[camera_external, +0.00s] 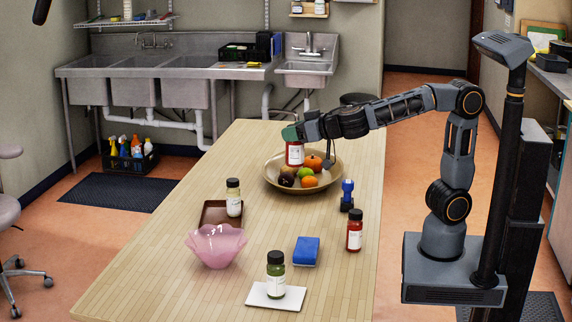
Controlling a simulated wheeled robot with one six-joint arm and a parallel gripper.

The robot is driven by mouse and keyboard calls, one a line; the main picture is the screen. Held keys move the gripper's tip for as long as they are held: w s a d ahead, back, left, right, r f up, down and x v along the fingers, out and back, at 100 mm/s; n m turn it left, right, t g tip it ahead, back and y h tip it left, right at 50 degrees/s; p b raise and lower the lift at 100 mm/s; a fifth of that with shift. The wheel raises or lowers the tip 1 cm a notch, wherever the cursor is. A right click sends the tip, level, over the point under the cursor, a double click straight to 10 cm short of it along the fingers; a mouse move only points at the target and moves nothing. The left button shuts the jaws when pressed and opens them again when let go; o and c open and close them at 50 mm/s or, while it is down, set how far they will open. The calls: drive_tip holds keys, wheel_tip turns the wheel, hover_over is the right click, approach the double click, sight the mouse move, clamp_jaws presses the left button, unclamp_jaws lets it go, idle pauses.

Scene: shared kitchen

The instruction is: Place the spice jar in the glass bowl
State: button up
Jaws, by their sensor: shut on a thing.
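My gripper (290,136) is at the end of my outstretched arm, above the far part of the table. It is shut on a red spice jar (294,154) with a pale label. The jar is upright and overlaps the fruit bowl in the picture; its exact height above that bowl is hard to tell. The jar's top is hidden by the gripper. The pink glass bowl (217,247) with a wavy rim stands at the near left of the table, well apart from the gripper. It looks empty.
A wide fruit bowl (329,181) holds several fruits. Other jars stand on a brown tray (209,214), on a white tile (259,293) and on the table at right (354,232).

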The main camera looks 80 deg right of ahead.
sight(215, 228)
drive_tip(key=w+a+n+g+y+p, duration=0.3)
drive_tip(key=a+n+g+y, duration=0.3)
drive_tip(key=a+n+y, duration=1.1)
drive_tip(key=shift+m, duration=0.7)
drive_tip(key=shift+w+a+f, duration=1.2)
drive_tip(key=shift+w+f, duration=0.95)
drive_tip(key=shift+f, duration=0.9)
drive_tip(key=shift+w+a+f, duration=1.15)
drive_tip(key=shift+w+f, duration=1.05)
drive_tip(key=shift+f, duration=0.9)
drive_tip(key=shift+w+a+f, duration=1.2)
drive_tip(key=shift+w+f, duration=0.95)
drive_tip(key=shift+f, duration=0.9)
drive_tip(key=shift+f, duration=0.1)
